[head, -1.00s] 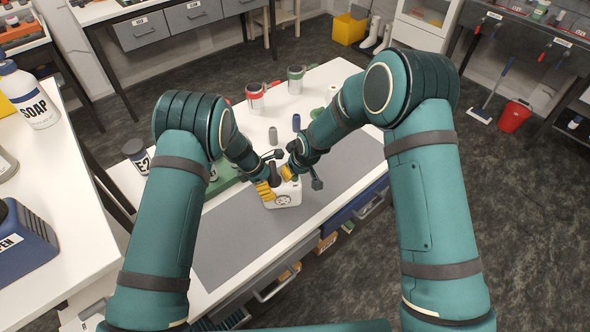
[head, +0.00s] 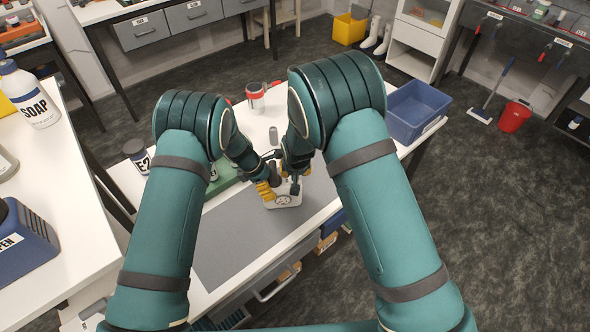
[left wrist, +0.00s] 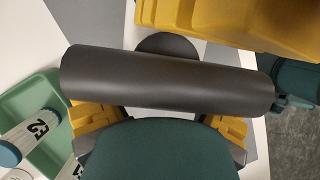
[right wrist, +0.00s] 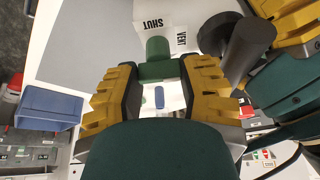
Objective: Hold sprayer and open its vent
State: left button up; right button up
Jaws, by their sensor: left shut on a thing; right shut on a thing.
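The sprayer (head: 287,199) is a white-bodied thing on the grey mat, with a dark grey bar handle (left wrist: 165,80). My left gripper (head: 267,188) is shut on the handle, which lies across its yellow-padded fingers in the left wrist view. My right gripper (right wrist: 160,88) is at the sprayer's far right side, its fingers closed on the green vent knob (right wrist: 157,54). Labels reading SHUT (right wrist: 152,24) and VENT (right wrist: 182,40) stand beside the knob. I cannot tell which label the knob is turned to.
A green tray (left wrist: 40,105) with a bottle labelled E2 is left of the sprayer. A red-and-white can (head: 256,98) and a small grey cylinder (head: 273,136) stand behind. A blue bin (head: 416,111) is at the bench's far right end. The front mat (head: 235,240) is clear.

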jog(key=shift+s+f, duration=0.1)
jog(key=o, duration=1.2)
pick_arm(q)
jog(key=shift+d, duration=0.1)
pick_arm(e)
jog(key=shift+s+a+r, duration=0.1)
jog(key=shift+r, duration=0.55)
jog(key=shift+v, duration=3.4)
jog(key=shift+f, duration=0.1)
pick_arm(q)
jog(key=o, duration=1.2)
